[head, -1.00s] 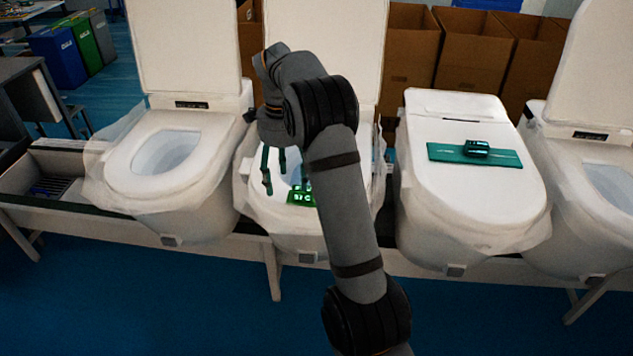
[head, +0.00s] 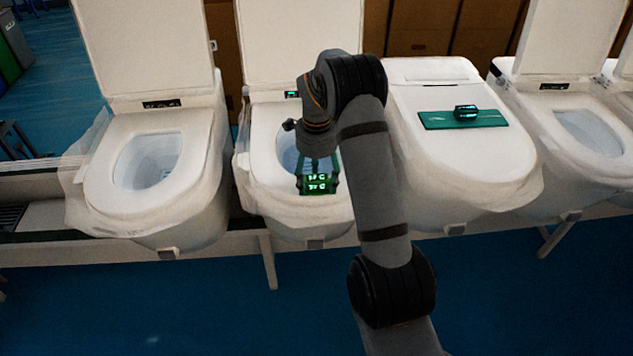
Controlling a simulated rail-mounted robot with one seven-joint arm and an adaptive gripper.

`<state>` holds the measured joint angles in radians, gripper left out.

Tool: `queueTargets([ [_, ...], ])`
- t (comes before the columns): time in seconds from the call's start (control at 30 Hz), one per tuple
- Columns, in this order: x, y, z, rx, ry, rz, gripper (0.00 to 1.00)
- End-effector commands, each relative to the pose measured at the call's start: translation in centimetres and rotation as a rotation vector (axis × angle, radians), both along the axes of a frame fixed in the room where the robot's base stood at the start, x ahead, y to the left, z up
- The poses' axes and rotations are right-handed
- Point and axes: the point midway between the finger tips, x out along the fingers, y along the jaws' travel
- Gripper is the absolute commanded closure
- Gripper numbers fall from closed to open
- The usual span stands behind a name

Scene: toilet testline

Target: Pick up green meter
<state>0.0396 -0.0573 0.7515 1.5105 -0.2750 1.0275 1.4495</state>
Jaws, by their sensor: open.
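A green meter (head: 318,184) with glowing digits is at the front of the seat of the second toilet from the left (head: 290,205). My gripper (head: 319,178) points down at it, with green fingers at its left and right sides. The fingers are open around or just in front of the meter; whether they touch it cannot be told. My wrist and arm hide part of the toilet bowl. Another small dark green device (head: 466,112) lies on a green mat (head: 435,121) on the closed lid of the toilet to the right.
An open toilet (head: 150,165) stands to the left, and another (head: 585,130) to the far right. Raised lids (head: 298,40) stand upright behind the seats. Brown boxes (head: 420,30) are behind. Blue floor (head: 200,310) in front is clear.

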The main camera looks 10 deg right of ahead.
Motion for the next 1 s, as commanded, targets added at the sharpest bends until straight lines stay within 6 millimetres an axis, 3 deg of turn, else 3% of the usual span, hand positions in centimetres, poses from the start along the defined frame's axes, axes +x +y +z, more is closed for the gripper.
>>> queueTargets([
  [0.13,0.0,-0.01,0.0,0.0,0.0,0.0,0.4],
  [1.0,0.0,-0.02,0.04,0.0,0.0,0.0,0.91],
])
